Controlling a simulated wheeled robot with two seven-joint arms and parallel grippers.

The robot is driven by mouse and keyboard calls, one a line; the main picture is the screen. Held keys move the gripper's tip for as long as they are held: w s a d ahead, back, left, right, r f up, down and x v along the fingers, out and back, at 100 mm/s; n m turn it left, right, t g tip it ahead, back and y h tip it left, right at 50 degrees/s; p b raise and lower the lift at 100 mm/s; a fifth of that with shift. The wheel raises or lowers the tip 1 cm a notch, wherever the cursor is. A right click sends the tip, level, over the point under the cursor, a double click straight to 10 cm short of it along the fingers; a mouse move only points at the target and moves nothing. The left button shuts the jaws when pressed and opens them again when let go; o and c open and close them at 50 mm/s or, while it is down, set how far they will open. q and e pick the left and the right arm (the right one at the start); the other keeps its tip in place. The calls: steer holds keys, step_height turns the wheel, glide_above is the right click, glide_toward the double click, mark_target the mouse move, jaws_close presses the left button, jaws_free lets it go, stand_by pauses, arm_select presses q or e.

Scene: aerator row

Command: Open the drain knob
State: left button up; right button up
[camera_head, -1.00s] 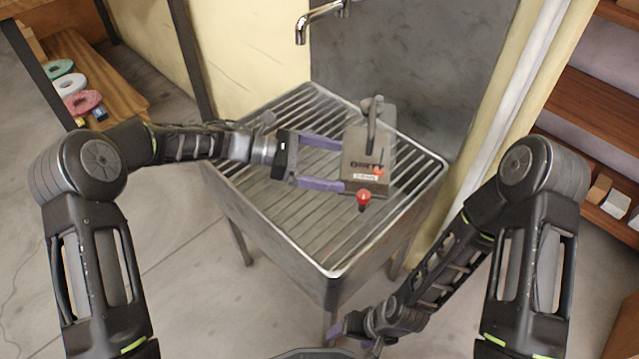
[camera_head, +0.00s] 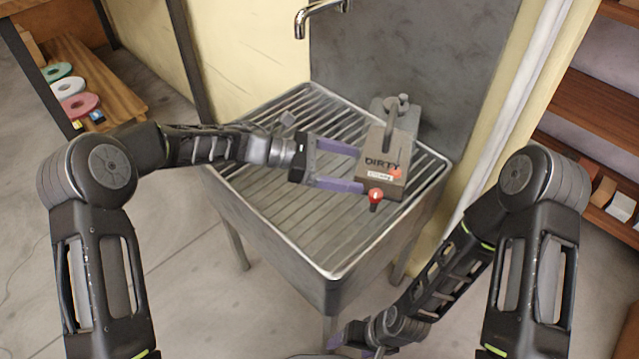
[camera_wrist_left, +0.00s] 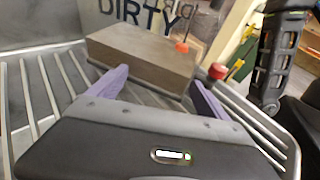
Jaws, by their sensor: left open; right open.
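A small orange-red part (camera_head: 395,173) is on the unit's face. My left gripper (camera_head: 363,169) is open, its purple fingers pointing at the unit. The lower finger's tip is close beside the red knob; contact is unclear. My right gripper (camera_head: 355,342) is low in front of the stand, open.
The slatted metal stand (camera_head: 290,215) has bare slats left and front of the unit. A tap (camera_head: 318,14) hangs above its back. Shelves with boxes (camera_head: 602,195) are at right; a wooden shelf with coloured rolls (camera_head: 78,105) is at left.

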arm_select(q)
steer(key=c, duration=1.5)
